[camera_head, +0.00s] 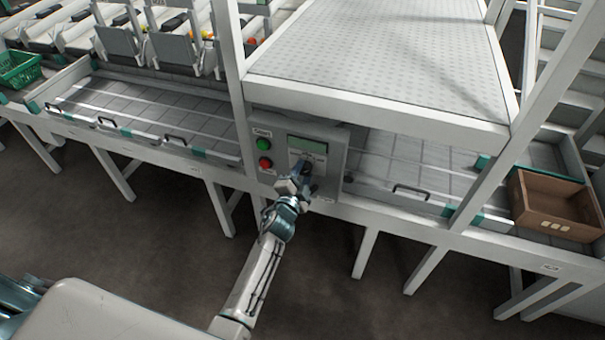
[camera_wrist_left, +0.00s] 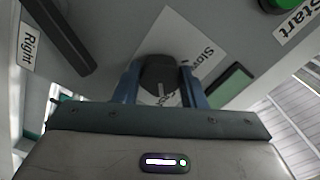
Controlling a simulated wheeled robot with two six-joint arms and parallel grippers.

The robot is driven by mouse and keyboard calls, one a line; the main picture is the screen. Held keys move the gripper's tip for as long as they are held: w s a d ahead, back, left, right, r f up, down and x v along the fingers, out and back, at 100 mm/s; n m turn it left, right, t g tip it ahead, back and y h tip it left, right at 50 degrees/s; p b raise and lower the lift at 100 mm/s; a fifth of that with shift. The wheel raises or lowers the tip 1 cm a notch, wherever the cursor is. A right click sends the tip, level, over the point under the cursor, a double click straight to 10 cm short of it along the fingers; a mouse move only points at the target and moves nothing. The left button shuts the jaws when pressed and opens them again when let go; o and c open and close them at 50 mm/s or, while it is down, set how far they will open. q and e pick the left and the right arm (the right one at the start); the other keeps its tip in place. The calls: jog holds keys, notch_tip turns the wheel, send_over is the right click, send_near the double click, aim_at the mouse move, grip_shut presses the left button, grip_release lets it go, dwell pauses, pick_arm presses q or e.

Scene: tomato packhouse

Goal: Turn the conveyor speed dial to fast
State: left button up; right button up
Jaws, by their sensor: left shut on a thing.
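The control panel (camera_head: 333,136) is a grey box on the front of the conveyor frame. It carries a green button (camera_head: 263,144), a red button (camera_head: 265,163) and a greenish display (camera_head: 307,144). My left gripper (camera_head: 304,174) is at the panel below the display. In the left wrist view the dark dial (camera_wrist_left: 160,74) sits between the two blue fingers of my left gripper (camera_wrist_left: 160,88), which are shut on it. A pale mark shows on the dial's face. The label behind it is partly hidden, so I cannot tell the setting. My right gripper is not in view.
A white platform (camera_head: 385,50) overhangs the panel. Sorting trays with dark handles (camera_head: 410,190) line both sides. A brown crate (camera_head: 558,205) stands at the right and a green basket (camera_head: 18,70) at the far left. The floor in front is clear.

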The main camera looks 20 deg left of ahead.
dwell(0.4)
pick_arm(q)
jog(key=o, duration=1)
jog(key=s, duration=1.1)
jog(key=shift+a+p, duration=0.2)
jog(key=shift+p, duration=0.15)
jog(key=shift+w+f, duration=0.1)
jog(key=shift+f, duration=0.05)
